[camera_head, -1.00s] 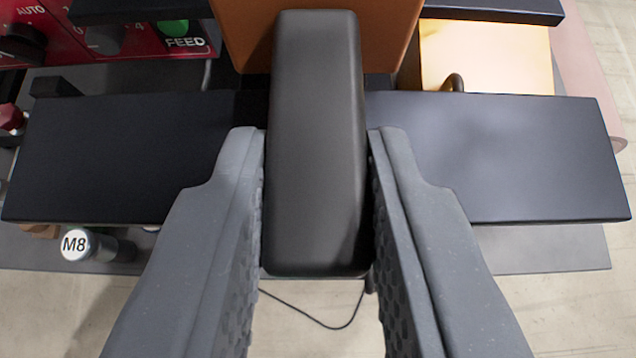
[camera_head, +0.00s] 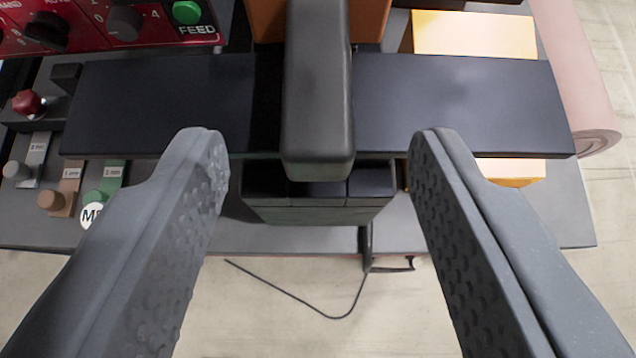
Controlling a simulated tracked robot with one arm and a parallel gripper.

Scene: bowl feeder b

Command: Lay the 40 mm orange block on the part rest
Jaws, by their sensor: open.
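My gripper (camera_head: 318,165) is open and empty, its two grey padded fingers wide apart. A dark rounded bar (camera_head: 318,100) lies between and beyond the fingertips, with clear gaps on both sides. An orange-brown surface (camera_head: 370,18) shows behind the bar at the top edge; I cannot tell whether it is the orange block. A yellow-orange body (camera_head: 475,35) shows at the upper right, and a similar piece shows below the dark shelf. I cannot tell for sure which thing is the part rest.
A long dark shelf (camera_head: 460,95) crosses the view behind the fingertips. A dark box-like part (camera_head: 318,212) sits below the bar. A red control panel (camera_head: 85,25) is at upper left, coloured levers (camera_head: 105,185) at left, a pink roll (camera_head: 580,100) at right. A thin cable (camera_head: 300,300) hangs over pale floor.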

